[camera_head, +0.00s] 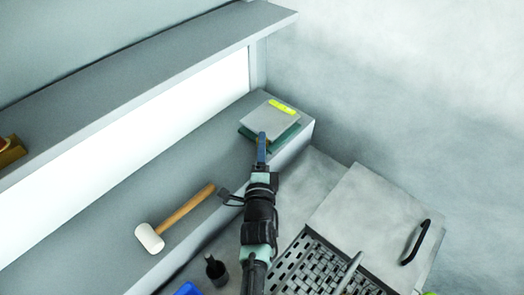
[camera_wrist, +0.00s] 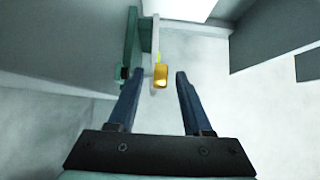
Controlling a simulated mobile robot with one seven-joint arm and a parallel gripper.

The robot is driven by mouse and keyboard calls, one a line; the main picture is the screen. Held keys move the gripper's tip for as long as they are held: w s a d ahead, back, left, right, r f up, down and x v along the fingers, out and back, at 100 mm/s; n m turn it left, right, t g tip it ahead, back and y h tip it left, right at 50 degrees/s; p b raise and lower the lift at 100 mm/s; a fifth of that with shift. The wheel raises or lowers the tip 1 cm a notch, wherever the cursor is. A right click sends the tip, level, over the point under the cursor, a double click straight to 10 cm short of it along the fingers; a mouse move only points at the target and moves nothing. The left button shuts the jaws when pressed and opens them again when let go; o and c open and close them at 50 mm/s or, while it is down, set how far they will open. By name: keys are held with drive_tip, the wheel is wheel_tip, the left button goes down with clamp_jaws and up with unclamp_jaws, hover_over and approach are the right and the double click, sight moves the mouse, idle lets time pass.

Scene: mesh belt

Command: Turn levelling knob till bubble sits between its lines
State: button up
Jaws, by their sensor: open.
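The levelling plate (camera_head: 270,120) is a light grey slab over a green base (camera_head: 247,133) at the far end of the grey bench. A yellow-green bubble vial (camera_head: 282,107) lies on top near its far edge; the bubble is too small to make out. In the wrist view the brass levelling knob (camera_wrist: 160,76) hangs at the plate's edge. My gripper (camera_wrist: 155,75) is open, with the knob between or just beyond its blue fingertips; I cannot tell whether they touch it. In the head view my gripper (camera_head: 262,136) reaches the plate's near edge and hides the knob's surroundings.
A mallet (camera_head: 150,238) with a white head lies on the bench (camera_head: 110,235). A shelf (camera_head: 150,62) runs above the bench. At lower right are a mesh belt (camera_head: 335,265) and a grey cover with a black handle (camera_head: 416,242). A dark bottle (camera_head: 216,270) stands below.

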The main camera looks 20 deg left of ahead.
drive_tip(key=shift+w+a, duration=0.1)
drive_tip(key=shift+w, duration=0.2)
clamp_jaws()
drive_tip(key=p, duration=0.3)
drive_tip(key=shift+d+r+n+y, duration=0.2)
drive_tip(key=shift+r+n+y, duration=0.05)
drive_tip(key=shift+n+y, duration=0.15)
